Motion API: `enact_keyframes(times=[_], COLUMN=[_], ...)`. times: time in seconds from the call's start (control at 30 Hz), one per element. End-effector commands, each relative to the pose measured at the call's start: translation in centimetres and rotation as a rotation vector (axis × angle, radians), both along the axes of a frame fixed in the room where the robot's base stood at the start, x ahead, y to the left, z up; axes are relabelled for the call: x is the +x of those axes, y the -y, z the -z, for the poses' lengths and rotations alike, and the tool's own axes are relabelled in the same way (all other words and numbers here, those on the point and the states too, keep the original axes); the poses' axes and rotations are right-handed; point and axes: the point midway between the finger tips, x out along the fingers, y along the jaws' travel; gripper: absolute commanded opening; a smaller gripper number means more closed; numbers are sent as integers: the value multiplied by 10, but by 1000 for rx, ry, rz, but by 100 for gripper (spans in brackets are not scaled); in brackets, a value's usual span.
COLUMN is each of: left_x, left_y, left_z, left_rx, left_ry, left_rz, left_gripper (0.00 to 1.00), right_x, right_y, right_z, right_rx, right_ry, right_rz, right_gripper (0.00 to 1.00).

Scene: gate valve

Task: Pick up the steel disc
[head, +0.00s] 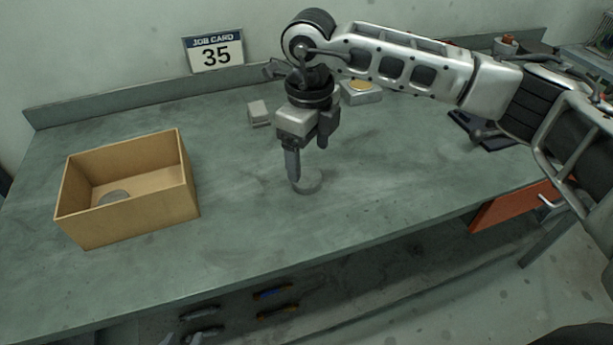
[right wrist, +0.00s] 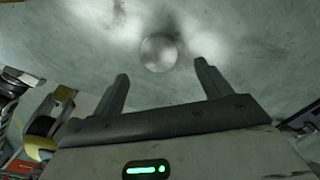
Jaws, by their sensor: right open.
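A round grey steel disc (head: 309,182) lies flat on the green-grey bench, just below my right gripper (head: 308,163). In the right wrist view the disc (right wrist: 158,53) shows whole, just beyond the fingertips and roughly centred between them. The right gripper (right wrist: 161,70) is open and points down, with nothing between its fingers. In the head view, one finger partly covers the disc.
An open cardboard box (head: 128,220) on the left holds a grey round piece (head: 112,197). A small pale block (head: 259,112) and a block with a yellowish round top (head: 360,90) stand behind. The bench between box and disc is clear.

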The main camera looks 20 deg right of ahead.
Motion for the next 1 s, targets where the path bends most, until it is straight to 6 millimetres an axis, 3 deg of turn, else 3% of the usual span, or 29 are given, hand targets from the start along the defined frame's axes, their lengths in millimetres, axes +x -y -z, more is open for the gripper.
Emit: enact_keyframes(times=[0.23,0.4,0.67,0.77,0.9,1.0], left_x=[5,4,4,4,4,3], left_y=[0,-2,-3,-3,-3,-3], left_z=[-13,-8,-8,-8,-8,-8], left_rx=[-1,7,7,7,6,6], left_ry=[11,1,2,2,1,0], left_rz=[-6,-7,-8,-8,-9,-8], left_gripper=[36,36,36,36,36,36], right_x=[1,2,2,2,2,3], right_y=[-4,-4,-4,-4,-4,-4], right_z=[28,49,53,53,53,52], right_rx=[-1,0,0,0,0,1], right_ry=[-4,-3,0,0,0,2], right_rz=[1,0,0,0,0,0], right_gripper=[77,77,77,55,17,17])
